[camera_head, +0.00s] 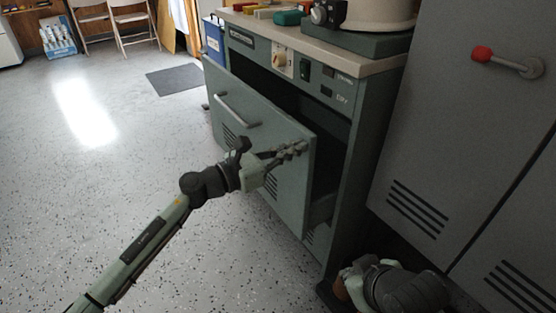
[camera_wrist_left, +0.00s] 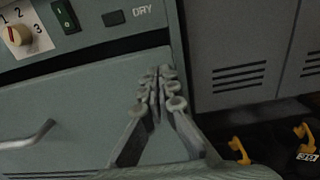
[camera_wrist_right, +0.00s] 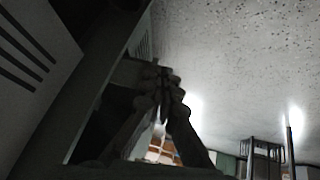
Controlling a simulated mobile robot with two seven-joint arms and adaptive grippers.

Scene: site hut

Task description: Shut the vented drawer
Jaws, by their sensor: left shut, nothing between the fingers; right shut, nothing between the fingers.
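The vented drawer (camera_head: 240,140) stands pulled out from the green cabinet, with a dark gap behind its front panel. Its front has a bar handle (camera_head: 236,110) and vent slots; the handle also shows at the left of the left wrist view (camera_wrist_left: 30,136). My left gripper (camera_head: 301,147) is shut and empty at the upper right part of the drawer front; whether it touches the panel I cannot tell. My right gripper (camera_head: 345,284) is low at the right, by the cabinet's foot. In the right wrist view its fingers (camera_wrist_right: 163,75) are together and empty.
The cabinet's worktop (camera_head: 310,45) holds a teal item (camera_head: 288,18) and other objects. A control panel with a knob (camera_head: 281,60) sits above the drawer. A grey locker with a red-knobbed handle (camera_head: 482,54) stands close on the right.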

